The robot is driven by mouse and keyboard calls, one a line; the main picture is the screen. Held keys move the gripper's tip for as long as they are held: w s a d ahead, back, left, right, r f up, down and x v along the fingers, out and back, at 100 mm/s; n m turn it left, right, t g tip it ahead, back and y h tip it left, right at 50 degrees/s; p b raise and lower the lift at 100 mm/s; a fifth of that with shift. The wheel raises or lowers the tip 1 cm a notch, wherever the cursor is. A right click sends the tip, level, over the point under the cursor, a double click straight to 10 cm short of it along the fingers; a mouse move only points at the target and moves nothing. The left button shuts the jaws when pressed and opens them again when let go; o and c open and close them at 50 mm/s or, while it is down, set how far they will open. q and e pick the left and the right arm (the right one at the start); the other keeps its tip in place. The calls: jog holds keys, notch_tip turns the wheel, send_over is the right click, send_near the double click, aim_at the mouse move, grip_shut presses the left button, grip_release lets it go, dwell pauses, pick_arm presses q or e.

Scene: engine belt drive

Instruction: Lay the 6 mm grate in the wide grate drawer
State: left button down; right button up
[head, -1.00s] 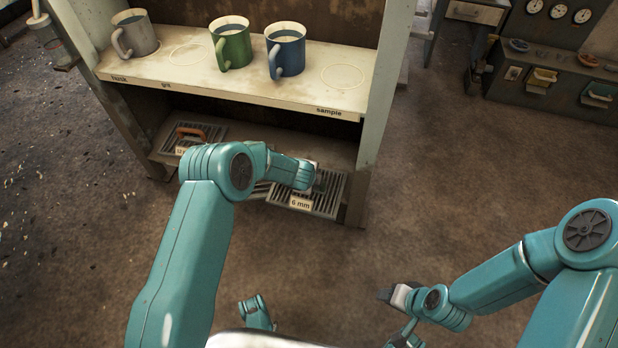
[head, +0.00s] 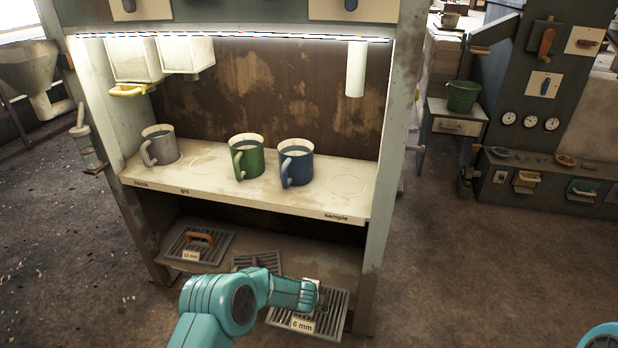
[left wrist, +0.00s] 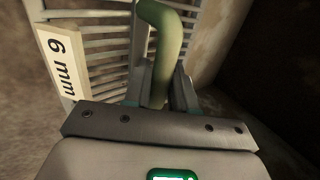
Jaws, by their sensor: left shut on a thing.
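The 6 mm grate (head: 338,306) is a grey slatted panel with a white "6 mm" label, at the front right of the cabinet's low shelf. My left gripper (head: 312,296) is over it, and the arm hides part of the slats. In the left wrist view the jaws (left wrist: 160,92) are shut on the grate's green bent handle (left wrist: 165,45). The grate's slats and label (left wrist: 63,62) show beside it. Whether the grate touches the shelf I cannot tell. I cannot make out a drawer marked as the wide grate drawer. My right gripper is out of the head view.
A 12 mm grate (head: 218,246) with an orange handle and another slatted grate (head: 257,260) lie on the low shelf. Grey (head: 158,147), green (head: 246,158) and blue (head: 296,164) mugs stand on the shelf above. The cabinet's right post (head: 372,275) is close to the 6 mm grate.

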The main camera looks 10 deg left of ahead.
pick_arm(q)
jog(key=shift+w+r, duration=0.15)
jog(key=shift+r, duration=0.1)
